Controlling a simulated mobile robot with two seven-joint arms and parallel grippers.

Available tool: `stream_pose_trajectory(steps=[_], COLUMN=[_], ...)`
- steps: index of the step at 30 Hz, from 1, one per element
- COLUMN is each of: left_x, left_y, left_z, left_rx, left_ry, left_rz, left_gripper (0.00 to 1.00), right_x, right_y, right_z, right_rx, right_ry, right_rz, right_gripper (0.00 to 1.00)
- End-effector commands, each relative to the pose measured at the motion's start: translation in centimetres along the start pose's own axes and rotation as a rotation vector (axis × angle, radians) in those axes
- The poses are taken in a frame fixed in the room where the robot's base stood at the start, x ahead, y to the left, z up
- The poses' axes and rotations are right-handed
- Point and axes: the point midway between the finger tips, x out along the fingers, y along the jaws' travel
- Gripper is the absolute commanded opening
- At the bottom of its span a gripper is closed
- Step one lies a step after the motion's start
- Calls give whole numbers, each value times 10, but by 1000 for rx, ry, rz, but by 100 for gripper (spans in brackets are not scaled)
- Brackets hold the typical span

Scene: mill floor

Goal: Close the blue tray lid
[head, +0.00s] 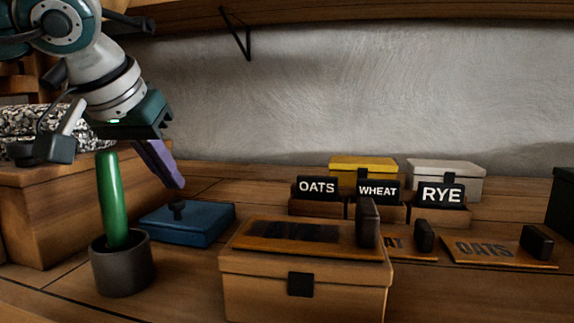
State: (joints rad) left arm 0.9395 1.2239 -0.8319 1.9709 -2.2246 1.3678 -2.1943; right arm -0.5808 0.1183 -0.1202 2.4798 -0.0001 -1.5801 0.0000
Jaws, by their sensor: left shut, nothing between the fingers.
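The blue tray (205,229) sits on the wooden table left of centre. My right gripper is not in view.
A green rod (112,200) stands in a dark pot (122,270) left of the tray. A wooden box (300,287) stands to the right in front. Signs reading OATS (317,188), WHEAT (378,191) and RYE (441,194) stand before yellow (362,164) and white (455,175) boxes.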

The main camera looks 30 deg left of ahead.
Motion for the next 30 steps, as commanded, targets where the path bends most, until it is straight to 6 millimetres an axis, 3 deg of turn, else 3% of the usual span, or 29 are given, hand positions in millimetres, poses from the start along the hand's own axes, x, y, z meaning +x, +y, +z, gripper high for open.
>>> stream_pose_trajectory(steps=[15,30], left_x=[10,2], left_y=[0,0], left_z=[7,5], left_rx=[0,1], left_ry=[0,1], left_rz=[1,0], left_gripper=[0,0], right_x=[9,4], right_y=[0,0], right_z=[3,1], right_rx=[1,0], right_ry=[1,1], right_rz=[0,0], right_gripper=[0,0])
